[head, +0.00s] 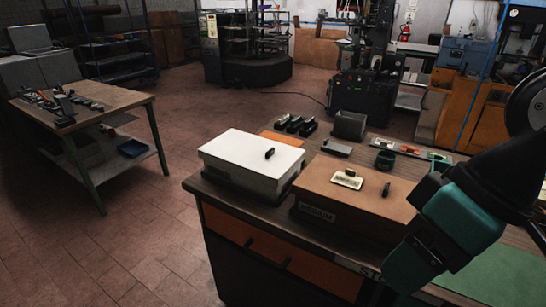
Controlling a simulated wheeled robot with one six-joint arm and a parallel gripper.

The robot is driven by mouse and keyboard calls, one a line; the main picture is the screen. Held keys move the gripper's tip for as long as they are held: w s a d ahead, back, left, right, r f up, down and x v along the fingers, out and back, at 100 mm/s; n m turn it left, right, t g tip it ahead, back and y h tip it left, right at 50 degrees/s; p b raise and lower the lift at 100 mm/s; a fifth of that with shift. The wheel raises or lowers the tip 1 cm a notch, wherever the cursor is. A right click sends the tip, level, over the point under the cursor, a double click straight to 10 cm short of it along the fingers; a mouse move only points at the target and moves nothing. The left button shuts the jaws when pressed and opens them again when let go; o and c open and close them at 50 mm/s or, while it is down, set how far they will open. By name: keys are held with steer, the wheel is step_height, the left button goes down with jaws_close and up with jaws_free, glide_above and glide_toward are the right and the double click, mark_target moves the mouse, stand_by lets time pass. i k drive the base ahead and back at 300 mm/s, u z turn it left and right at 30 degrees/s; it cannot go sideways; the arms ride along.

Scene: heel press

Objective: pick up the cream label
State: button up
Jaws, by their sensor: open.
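The cream label (347,178) is a small pale plate with dark lettering and a dark knob on its upper edge. It lies on the top of the brown box (330,193), near the middle. My gripper (428,246), teal and black, is at the lower right, in front of and to the right of the brown box in the picture. It is open, and I see nothing held in it. Its fingertips are hard to make out. It is apart from the label in the picture.
A small dark piece (386,190) stands on the brown box, right of the label. A white-topped box (250,152) with a dark knob stands to the left. Behind are dark blocks (295,124), a grey bin (350,125) and a tray of small parts (412,150).

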mark_target(349, 179)
steer(key=u, duration=0.5)
steer(key=k, duration=1.15)
steer(key=u, duration=1.05)
steer(key=i, duration=1.85)
steer(key=z, duration=0.6)
steer(key=i, duration=0.65)
steer(key=z, duration=1.4)
steer(key=i, duration=0.6)
steer(key=z, duration=0.55)
